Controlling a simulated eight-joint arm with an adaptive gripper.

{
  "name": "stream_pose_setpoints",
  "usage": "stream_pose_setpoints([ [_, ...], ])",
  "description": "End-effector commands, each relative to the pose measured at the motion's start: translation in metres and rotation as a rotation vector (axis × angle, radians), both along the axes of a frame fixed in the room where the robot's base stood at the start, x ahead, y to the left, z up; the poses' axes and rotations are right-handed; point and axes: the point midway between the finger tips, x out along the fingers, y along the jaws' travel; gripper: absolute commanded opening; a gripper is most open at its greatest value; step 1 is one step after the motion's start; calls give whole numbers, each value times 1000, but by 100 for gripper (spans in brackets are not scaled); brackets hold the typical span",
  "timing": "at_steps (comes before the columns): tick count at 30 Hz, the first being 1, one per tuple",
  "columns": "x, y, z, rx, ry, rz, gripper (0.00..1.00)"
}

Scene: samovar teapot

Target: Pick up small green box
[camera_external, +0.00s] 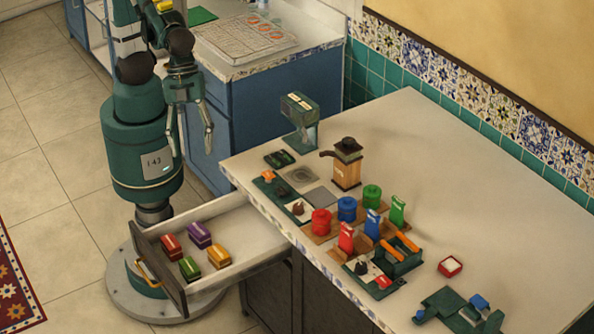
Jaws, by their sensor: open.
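A small green box (190,268) lies in the open drawer (235,238), near the drawer's front. A red box (171,247), a purple box (199,235) and a yellow box (219,256) lie around it, slightly apart. My gripper (191,152) hangs fingers down, open and empty, well above and behind the drawer in the picture. An upright green box (397,210) also stands on the counter, and a green canister (372,195) is near it.
The counter (470,190) right of the drawer holds a wooden grinder (347,163), a red canister (321,222), a blue canister (347,209), a red upright box (346,238) and a dark green device (300,120). The drawer's right part is empty.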

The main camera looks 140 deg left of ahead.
Motion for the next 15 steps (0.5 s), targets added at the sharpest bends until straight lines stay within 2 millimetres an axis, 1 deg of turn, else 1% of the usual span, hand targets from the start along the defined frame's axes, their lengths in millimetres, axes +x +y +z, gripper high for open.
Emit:
stream_pose_setpoints([
  [2, 8, -3, -10, 3, 9, -38, 52],
  [15, 40, -20, -66, 19, 58, -277, 52],
])
